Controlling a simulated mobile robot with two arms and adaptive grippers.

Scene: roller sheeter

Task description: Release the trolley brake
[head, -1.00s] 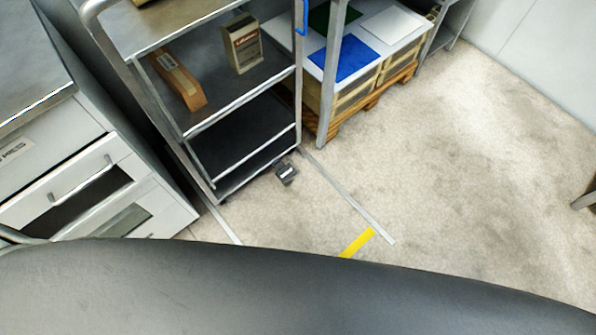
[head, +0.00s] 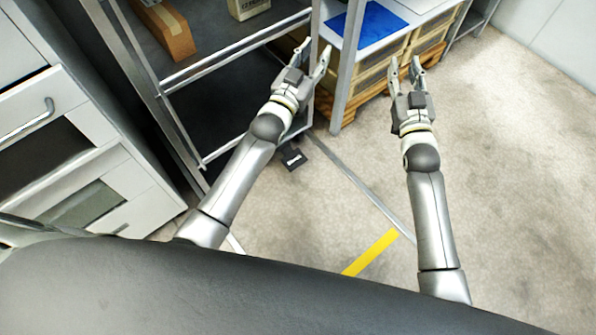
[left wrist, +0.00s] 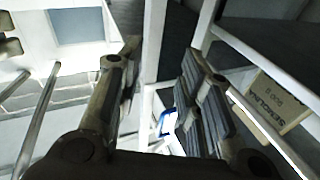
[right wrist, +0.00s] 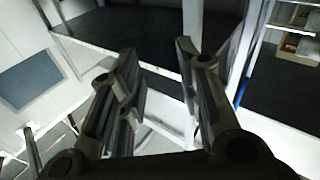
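The grey metal trolley (head: 236,68) stands at the upper left of the head view, with dark shelves. Its brake pedal (head: 293,158), a small dark block with pale lettering, sits low at the trolley's front right corner, near the floor. My left gripper (head: 314,54) is open and empty, raised in front of the trolley's right side, above and beyond the pedal in the picture. It also shows open in the left wrist view (left wrist: 160,75). My right gripper (head: 405,66) is open and empty above the floor to the right, in front of the pallet. The right wrist view (right wrist: 160,70) shows its fingers apart.
A white drawer cabinet (head: 75,105) stands left of the trolley. A yellow floor strip (head: 370,252) lies in front. The floor at right is open.

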